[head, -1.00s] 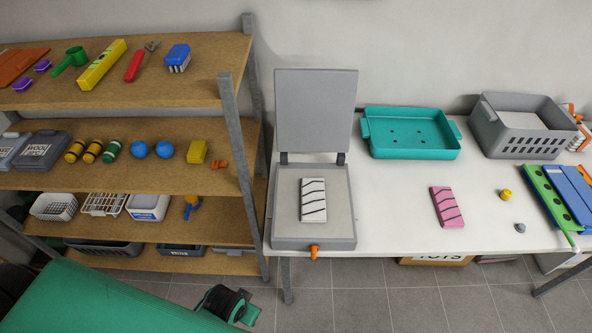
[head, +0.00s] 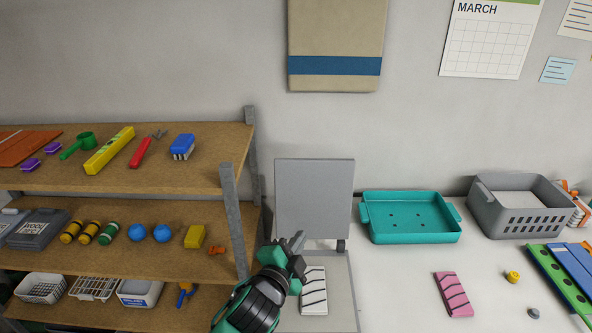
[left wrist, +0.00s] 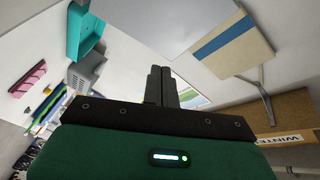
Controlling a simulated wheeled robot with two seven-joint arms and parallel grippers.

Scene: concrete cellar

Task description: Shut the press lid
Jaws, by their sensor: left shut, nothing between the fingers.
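The press is a grey frame with its lid (head: 314,198) standing open, upright at the back of its base (head: 342,292). A white block with dark wavy stripes (head: 314,291) lies on the base. My left gripper (head: 298,241) is in front of the lid's lower left part in the head view, its fingers shut and empty. Its arm hides the base's left side. In the left wrist view the shut fingers (left wrist: 161,84) point towards a large pale panel at the top, probably the lid (left wrist: 140,25). Whether they touch it I cannot tell. My right gripper is not in view.
A shelf rack (head: 228,190) stands close on the left of the press. A teal tray (head: 410,240) and a grey basket (head: 520,233) stand to the right. A pink striped block (head: 453,293) lies on the white table (head: 400,285).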

